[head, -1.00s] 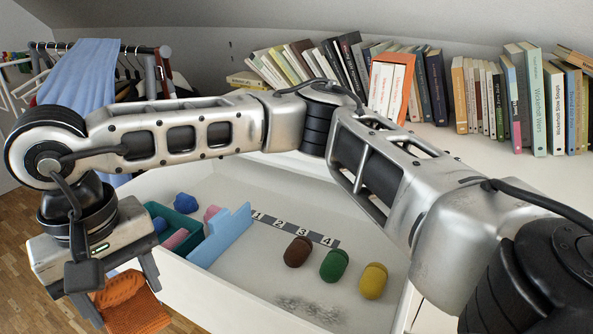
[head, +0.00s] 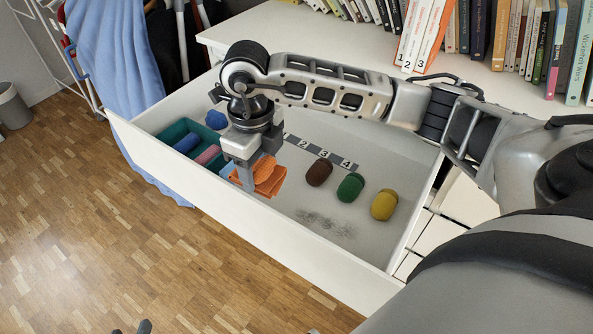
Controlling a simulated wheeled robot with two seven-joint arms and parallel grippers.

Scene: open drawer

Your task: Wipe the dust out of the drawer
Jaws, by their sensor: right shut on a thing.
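The white drawer (head: 172,180) is pulled open. A patch of grey dust (head: 327,223) lies on its floor near the front wall, to the right of my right gripper. My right gripper (head: 257,180) points down inside the drawer's outline, near the front wall. I cannot tell whether the cloth touches the drawer floor. Only the dark fingertips of my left gripper (head: 131,328) show at the bottom edge, apart and empty, over the wooden floor.
Brown (head: 319,172), green (head: 350,187) and yellow (head: 384,204) rolled items sit behind the dust, by a numbered strip (head: 331,157). A teal box (head: 175,132) with blue and pink items stands at the drawer's left. Books (head: 480,35) stand on the white top behind.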

